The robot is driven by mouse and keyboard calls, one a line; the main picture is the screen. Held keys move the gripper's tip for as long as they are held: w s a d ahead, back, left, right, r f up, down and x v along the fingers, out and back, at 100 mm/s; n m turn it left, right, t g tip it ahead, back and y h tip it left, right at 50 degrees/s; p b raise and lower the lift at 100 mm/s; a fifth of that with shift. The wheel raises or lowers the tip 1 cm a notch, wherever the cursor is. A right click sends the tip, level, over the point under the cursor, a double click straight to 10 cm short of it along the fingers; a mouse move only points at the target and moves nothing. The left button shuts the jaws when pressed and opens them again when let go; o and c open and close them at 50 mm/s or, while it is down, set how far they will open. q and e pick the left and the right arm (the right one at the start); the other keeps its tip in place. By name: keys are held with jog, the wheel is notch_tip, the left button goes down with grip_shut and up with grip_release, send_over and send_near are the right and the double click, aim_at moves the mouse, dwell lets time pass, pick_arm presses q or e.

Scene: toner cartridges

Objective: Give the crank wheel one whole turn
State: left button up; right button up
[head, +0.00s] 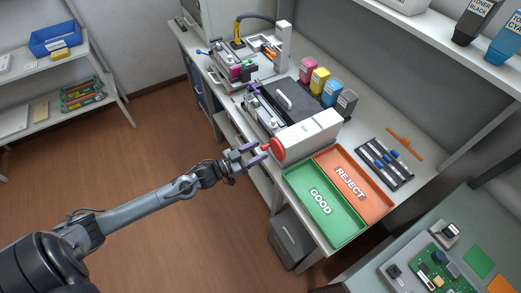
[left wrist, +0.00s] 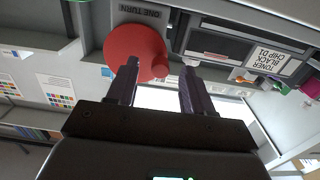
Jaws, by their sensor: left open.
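The red crank wheel (head: 277,149) sits on the near end of a white machine (head: 312,135) at the bench edge. In the left wrist view the wheel (left wrist: 128,42) is a red disc below a "ONE TURN" label (left wrist: 140,11), with a rounded red part, seemingly its handle (left wrist: 152,65), sticking out towards me. My left gripper (head: 258,153) is open just left of the wheel. In the left wrist view its purple fingers (left wrist: 160,72) point at the wheel. One fingertip overlaps the disc's lower edge; I cannot tell whether it touches. My right gripper is not in view.
A green GOOD tray (head: 339,233) and an orange REJECT tray (head: 376,204) lie right of the machine. Toner bottles (head: 320,80) stand behind it. A dark bin (head: 290,243) stands below the bench. The floor around my left arm is clear.

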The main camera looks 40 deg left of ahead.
pick_arm(q)
jog(key=shift+x, duration=0.9)
grip_shut()
